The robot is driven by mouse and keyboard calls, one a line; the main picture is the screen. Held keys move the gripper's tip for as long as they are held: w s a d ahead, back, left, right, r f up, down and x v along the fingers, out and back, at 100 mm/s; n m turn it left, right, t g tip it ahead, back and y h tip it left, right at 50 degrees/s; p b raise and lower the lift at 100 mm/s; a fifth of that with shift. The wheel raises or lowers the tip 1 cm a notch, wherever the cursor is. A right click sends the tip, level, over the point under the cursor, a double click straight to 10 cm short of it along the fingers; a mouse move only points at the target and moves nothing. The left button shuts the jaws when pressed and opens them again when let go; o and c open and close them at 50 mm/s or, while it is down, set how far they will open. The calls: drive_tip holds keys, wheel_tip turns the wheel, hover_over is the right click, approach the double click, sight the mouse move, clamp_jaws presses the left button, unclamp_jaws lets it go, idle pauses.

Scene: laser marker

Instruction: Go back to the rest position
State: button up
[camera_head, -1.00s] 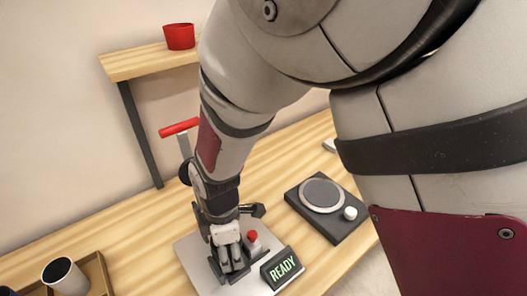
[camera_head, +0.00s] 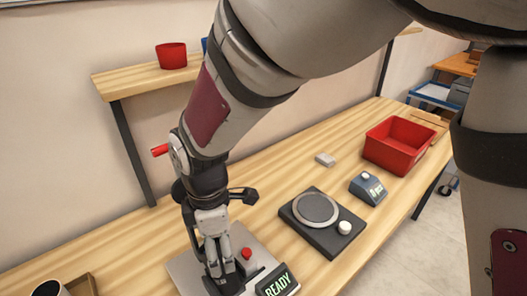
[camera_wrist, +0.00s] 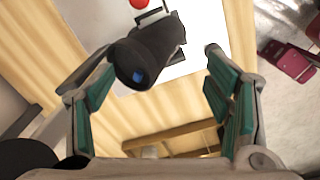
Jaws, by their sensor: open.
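My gripper (camera_head: 217,260) is over the grey base plate (camera_head: 186,272) of the laser marker in the head view. A red button (camera_head: 247,254) and a display reading READY (camera_head: 277,285) are just right of it. A red handle (camera_head: 160,150) shows behind my arm. In the wrist view my gripper (camera_wrist: 160,70) has its green-padded fingers wide apart. A dark cylinder with a blue spot (camera_wrist: 150,55) shows between or beyond the fingertips, and I cannot tell its exact depth. No object is gripped. My arm hides much of the marker.
A black device with a round plate (camera_head: 316,208), a small blue-grey device (camera_head: 368,188) and a red bin (camera_head: 398,145) stand to the right on the wooden table. A red cup (camera_head: 172,56) stands on the shelf. A tray with a dark-filled cup (camera_head: 50,288) is at lower left.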

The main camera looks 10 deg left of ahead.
wheel_tip(320, 180, up, 3)
drive_tip(key=w+d+r+m+t, duration=0.1)
drive_tip(key=d+r+m, duration=0.5)
drive_tip(key=d, duration=0.4)
drive_tip(key=w+d+r+m+t, duration=0.1)
drive_tip(key=d+r+m, duration=0.45)
drive_tip(key=d, duration=0.45)
drive_tip(key=s+d+r+m+t, duration=0.2)
drive_tip(key=s+d+r+m, duration=0.1)
drive_tip(key=s+d+m, duration=0.7)
drive_tip(key=d+m, duration=0.2)
drive_tip(key=d, duration=0.2)
drive_tip(key=shift+s+d, duration=0.3)
drive_tip(key=shift+s, duration=0.05)
